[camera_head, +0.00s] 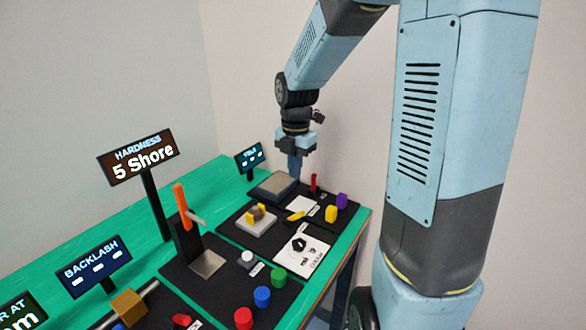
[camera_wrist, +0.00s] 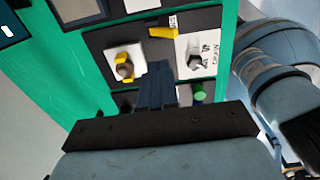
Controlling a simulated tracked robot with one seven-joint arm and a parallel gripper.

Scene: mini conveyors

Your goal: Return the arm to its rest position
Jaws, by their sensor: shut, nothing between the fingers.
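My arm comes in from the right in the head view, bends at an elbow joint and points down over the far end of the table. My gripper (camera_head: 296,170) is shut and empty. In the wrist view, the shut fingers of my gripper (camera_wrist: 158,68) point toward the black mats with the white plates.
Red, blue and green pieces stand in front.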

